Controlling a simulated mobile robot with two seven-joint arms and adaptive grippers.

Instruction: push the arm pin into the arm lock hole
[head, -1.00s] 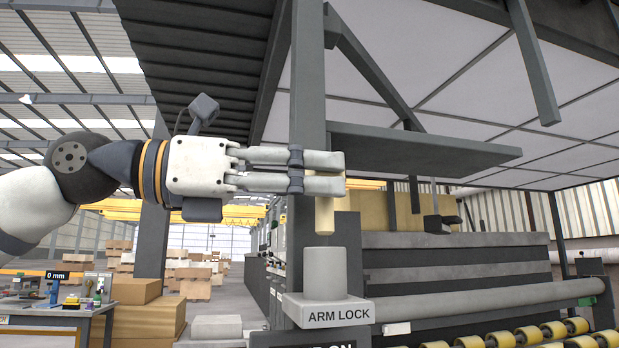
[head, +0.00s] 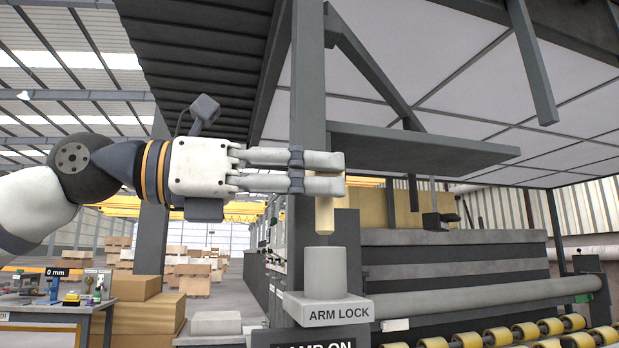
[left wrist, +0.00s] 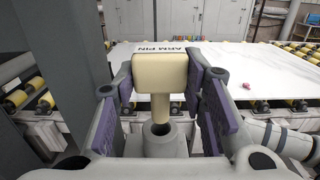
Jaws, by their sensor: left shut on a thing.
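My left gripper (head: 340,172) is shut on the cream arm pin (head: 324,217), which hangs upright below the fingers. In the left wrist view the arm pin (left wrist: 160,75) sits between the purple finger pads, with its "ARM PIN" label on top. The grey arm lock cylinder (head: 324,270) stands on a bracket labelled "ARM LOCK", straight below the pin. A small gap shows between pin tip and cylinder top. In the left wrist view the dark arm lock hole (left wrist: 160,129) lies under the tip. My right gripper is not in view.
A grey post (head: 307,120) rises right behind the gripper, and a flat grey panel (head: 420,148) juts out to its right. A roller machine (head: 480,300) fills the right. A workbench (head: 60,308) stands at the lower left.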

